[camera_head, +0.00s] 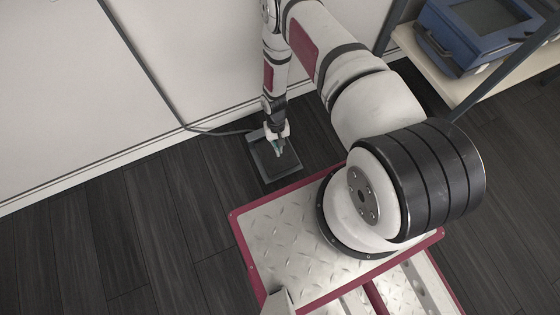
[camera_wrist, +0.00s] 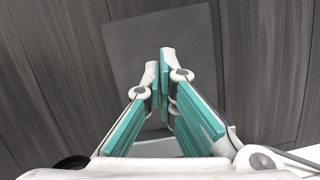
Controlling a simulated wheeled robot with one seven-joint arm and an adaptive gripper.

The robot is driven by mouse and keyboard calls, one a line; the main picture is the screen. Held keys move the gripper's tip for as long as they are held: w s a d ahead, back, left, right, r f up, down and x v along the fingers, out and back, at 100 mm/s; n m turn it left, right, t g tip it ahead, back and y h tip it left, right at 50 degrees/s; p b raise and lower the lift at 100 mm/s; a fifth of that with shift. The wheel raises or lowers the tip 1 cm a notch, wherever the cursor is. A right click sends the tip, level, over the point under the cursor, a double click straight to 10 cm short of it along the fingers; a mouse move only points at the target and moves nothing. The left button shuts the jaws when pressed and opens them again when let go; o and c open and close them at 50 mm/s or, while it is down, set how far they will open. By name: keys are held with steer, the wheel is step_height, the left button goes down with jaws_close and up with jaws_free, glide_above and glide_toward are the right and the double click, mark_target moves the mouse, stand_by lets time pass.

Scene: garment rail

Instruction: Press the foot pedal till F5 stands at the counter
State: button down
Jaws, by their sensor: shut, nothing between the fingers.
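The foot pedal (camera_head: 287,169) is a dark grey flat plate on the floor, close to the white wall. A cable (camera_head: 215,131) runs from it to the wall and up. My gripper (camera_head: 280,152) points down over the pedal, its fingers shut and empty. I cannot tell whether the fingertips touch the plate. In the wrist view the pedal (camera_wrist: 150,40) is a grey square beyond the fingertips of my gripper (camera_wrist: 163,70), with teal finger pads close together. F5, the garment rail and the counter are out of view.
A shelf (camera_head: 455,85) with a blue device (camera_head: 485,30) stands at the top right. The white wall (camera_head: 70,90) rises behind the pedal. The dark wooden floor (camera_head: 110,235) at the left is clear.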

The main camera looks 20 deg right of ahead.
mark_target(280, 160)
steer(key=shift+b+x, duration=0.9)
steer(key=shift+x, duration=1.25)
steer(key=shift+f, duration=0.1)
